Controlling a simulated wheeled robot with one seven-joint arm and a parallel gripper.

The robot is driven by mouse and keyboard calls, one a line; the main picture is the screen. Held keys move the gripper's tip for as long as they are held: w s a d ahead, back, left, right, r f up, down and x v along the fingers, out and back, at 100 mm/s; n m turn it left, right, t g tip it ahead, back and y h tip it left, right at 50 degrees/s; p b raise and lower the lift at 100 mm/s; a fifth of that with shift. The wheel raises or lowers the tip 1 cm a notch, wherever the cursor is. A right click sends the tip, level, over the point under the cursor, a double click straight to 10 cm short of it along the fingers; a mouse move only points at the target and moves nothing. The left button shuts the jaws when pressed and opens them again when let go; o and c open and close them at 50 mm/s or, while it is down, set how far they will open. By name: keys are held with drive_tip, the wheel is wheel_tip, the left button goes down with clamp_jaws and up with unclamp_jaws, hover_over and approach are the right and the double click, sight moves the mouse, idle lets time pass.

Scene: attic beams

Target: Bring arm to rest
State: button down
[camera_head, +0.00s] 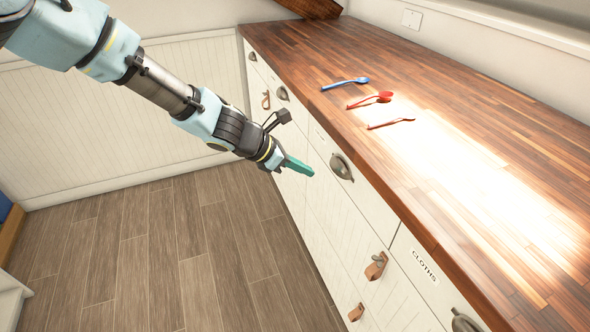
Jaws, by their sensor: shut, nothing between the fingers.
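My arm reaches in from the upper left and slopes down to the right. My gripper (299,166) has teal fingers that lie together, shut and empty. It hangs in front of the white drawer fronts, lower than the front edge of the wooden countertop (440,140) in the picture. I cannot tell the exact gap between the fingertips and the drawer fronts. Nothing is held.
A blue spoon (345,84), a red spoon (370,99) and a thinner red utensil (391,123) lie on the countertop. Dark drawer handles (341,167) and leather pulls (376,266) stick out from the cabinet. The wooden floor (150,260) on the left is clear.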

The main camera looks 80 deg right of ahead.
drive_tip(key=v, duration=0.9)
drive_tip(key=w+a+m+t, duration=0.2)
drive_tip(key=w+a, duration=0.3)
drive_tip(key=w, duration=0.6)
drive_tip(key=w+a+m+t, duration=0.1)
drive_tip(key=w+a+t, duration=0.1)
drive_tip(key=w+a, duration=0.6)
drive_tip(key=w+a+r+m+t+y, duration=0.2)
drive_tip(key=w+a+t, duration=0.1)
drive_tip(key=w+a, duration=1)
drive_tip(key=w+a+r+m+t+y, duration=0.1)
drive_tip(key=w+a+r, duration=0.1)
drive_tip(key=a, duration=1.3)
drive_tip(key=w+a+r+m+t+y, duration=0.1)
drive_tip(key=w+a+r+m+y, duration=0.1)
drive_tip(key=a, duration=1.4)
drive_tip(key=shift+a+m+b, duration=0.3)
drive_tip(key=shift+a+b, duration=0.05)
drive_tip(key=shift+b, duration=0.1)
drive_tip(key=shift+w, duration=0.1)
